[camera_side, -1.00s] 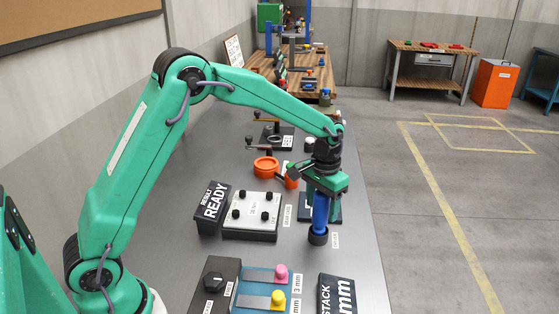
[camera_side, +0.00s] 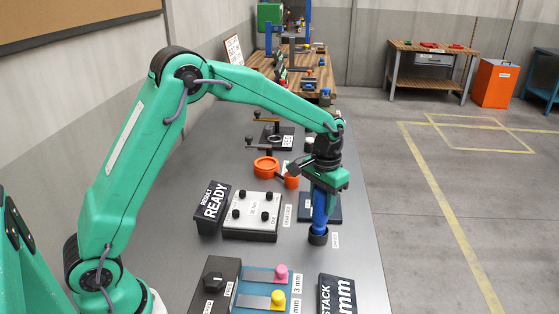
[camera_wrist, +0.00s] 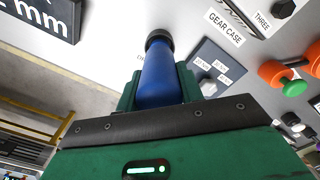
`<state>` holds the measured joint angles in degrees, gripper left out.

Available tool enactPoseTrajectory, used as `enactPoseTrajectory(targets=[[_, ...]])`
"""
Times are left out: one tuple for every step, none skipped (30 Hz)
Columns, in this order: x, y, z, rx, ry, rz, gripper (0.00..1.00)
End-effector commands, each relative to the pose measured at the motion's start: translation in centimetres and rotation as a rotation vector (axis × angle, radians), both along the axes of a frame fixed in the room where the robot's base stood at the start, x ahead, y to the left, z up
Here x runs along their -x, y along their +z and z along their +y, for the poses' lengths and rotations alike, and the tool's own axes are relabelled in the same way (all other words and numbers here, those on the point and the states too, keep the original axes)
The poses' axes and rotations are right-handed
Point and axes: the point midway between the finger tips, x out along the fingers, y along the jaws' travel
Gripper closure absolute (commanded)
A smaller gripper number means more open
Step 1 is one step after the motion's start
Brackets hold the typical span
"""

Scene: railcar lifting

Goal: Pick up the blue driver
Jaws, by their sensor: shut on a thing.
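The blue driver (camera_side: 320,209) stands nearly upright on the right side of the grey bench in the side view. My gripper (camera_side: 322,184) is shut on the upper part of the driver, from above. In the wrist view the blue driver (camera_wrist: 163,75) lies between the green jaws and runs away from me to a dark ring. Its upper end is hidden by my gripper.
A white panel with black knobs (camera_side: 252,215) and a READY sign (camera_side: 213,205) stand left of the driver. An orange round part (camera_side: 266,167) and a dark blue plate (camera_side: 333,208) are close by. Pink (camera_side: 282,272) and yellow (camera_side: 278,298) knobs are in front.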

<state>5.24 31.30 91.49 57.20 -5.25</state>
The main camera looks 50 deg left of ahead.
Motion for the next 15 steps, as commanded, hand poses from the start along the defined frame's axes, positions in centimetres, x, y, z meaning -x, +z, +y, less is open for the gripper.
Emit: enactPoseTrajectory(targets=[[-0.1, 0.6, 0.0, 0.0, 0.0, -0.005, 0.86], [-0.1, 0.9, 0.0, 0.0, 0.0, -0.004, 0.86], [-0.1, 1.4, 0.0, 0.0, 0.0, -0.005, 0.86], [-0.1, 1.8, 0.0, 0.001, 0.0, -0.006, 0.86], [-0.2, 2.3, 0.0, 0.001, 0.0, -0.006, 0.86], [-0.1, 2.9, 0.0, 0.001, 0.0, -0.007, 0.86], [-0.1, 3.4, 0.0, 0.001, 0.0, -0.007, 0.86], [0.2, 3.6, -0.4, 0.0, -0.003, -0.004, 0.86], [0.6, 4.0, -1.0, 0.0, -0.003, -0.004, 0.86], [0.9, 4.2, -1.4, 0.001, -0.004, -0.004, 0.86], [1.2, 4.5, -1.9, 0.001, -0.005, -0.004, 0.86], [1.6, 4.9, -2.4, 0.001, -0.004, -0.005, 0.86], [1.9, 5.3, -2.8, 0.001, -0.004, -0.005, 0.86], [2.2, 5.6, -3.3, 0.001, -0.005, -0.005, 0.86], [2.7, 6.0, -3.8, 0.001, -0.004, -0.005, 0.86]])
